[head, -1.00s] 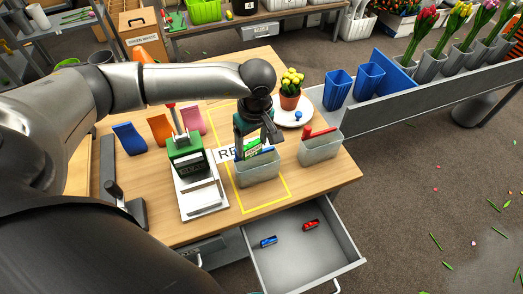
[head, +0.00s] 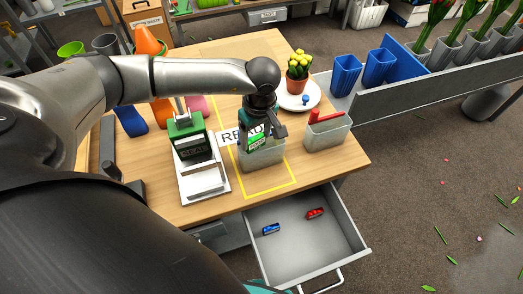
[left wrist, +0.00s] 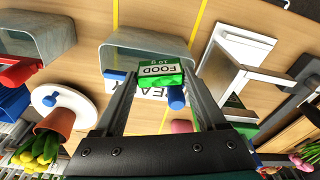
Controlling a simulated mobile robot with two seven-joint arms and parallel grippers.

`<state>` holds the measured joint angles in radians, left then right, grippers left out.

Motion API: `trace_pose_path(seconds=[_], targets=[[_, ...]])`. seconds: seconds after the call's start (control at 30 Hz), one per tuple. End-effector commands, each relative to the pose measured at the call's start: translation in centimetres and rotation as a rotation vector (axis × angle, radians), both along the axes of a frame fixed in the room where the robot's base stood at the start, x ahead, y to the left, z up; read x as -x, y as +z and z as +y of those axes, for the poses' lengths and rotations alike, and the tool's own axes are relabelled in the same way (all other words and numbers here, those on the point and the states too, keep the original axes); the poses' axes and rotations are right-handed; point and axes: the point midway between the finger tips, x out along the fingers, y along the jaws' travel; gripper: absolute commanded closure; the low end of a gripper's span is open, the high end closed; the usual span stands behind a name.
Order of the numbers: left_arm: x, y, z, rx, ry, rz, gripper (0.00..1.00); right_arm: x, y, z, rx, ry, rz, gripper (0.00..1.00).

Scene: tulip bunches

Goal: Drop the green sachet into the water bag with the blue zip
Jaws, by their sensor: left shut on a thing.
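My left gripper (head: 262,132) is shut on the green sachet (head: 256,141), which has a white "FOOD" label. The sachet also shows between the fingertips in the left wrist view (left wrist: 148,74). It is at the mouth of the grey, see-through water bag (head: 263,158) in the yellow outline; I cannot tell how far inside. A blue piece (left wrist: 175,98), seemingly this bag's zip, shows beside the sachet in the left wrist view; the gripper mostly hides it in the head view. My right gripper's fingers are not in view.
A second grey bag (head: 327,138) with a red zip (head: 326,117) stands to the right. A sealer (head: 191,140) stands left. A plate (head: 299,97) with a potted plant (head: 298,68) is behind. The open drawer (head: 303,238) holds a blue and a red item.

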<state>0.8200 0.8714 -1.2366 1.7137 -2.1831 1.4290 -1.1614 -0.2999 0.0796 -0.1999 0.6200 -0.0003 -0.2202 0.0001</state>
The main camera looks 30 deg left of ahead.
Motion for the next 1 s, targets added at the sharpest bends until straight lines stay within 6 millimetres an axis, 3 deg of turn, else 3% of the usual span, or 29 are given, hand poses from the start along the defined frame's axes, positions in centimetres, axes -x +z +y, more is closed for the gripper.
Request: trace_pose_path(seconds=[0.1, 0.13, 0.37, 0.73, 0.87, 1.0], targets=[[0.0, 0.1, 0.0, 0.0, 0.0, 0.0, 0.78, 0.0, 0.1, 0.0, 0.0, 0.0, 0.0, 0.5], [0.0, 0.1, 0.0, 0.0, 0.0, -0.001, 0.26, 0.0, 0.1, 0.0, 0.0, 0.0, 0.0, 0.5], [0.0, 0.1, 0.0, 0.0, 0.0, -0.001, 0.0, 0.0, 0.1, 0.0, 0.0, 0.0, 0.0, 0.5], [-0.1, 1.0, -0.1, 0.002, 0.001, -0.004, 0.0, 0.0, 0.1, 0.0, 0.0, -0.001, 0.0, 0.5], [0.0, 3.2, -0.3, 0.001, -0.002, -0.006, 0.0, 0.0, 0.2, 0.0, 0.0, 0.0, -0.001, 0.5], [0.1, 6.5, -0.7, 0.001, -0.001, -0.008, 0.0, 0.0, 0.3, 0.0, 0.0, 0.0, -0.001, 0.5]])
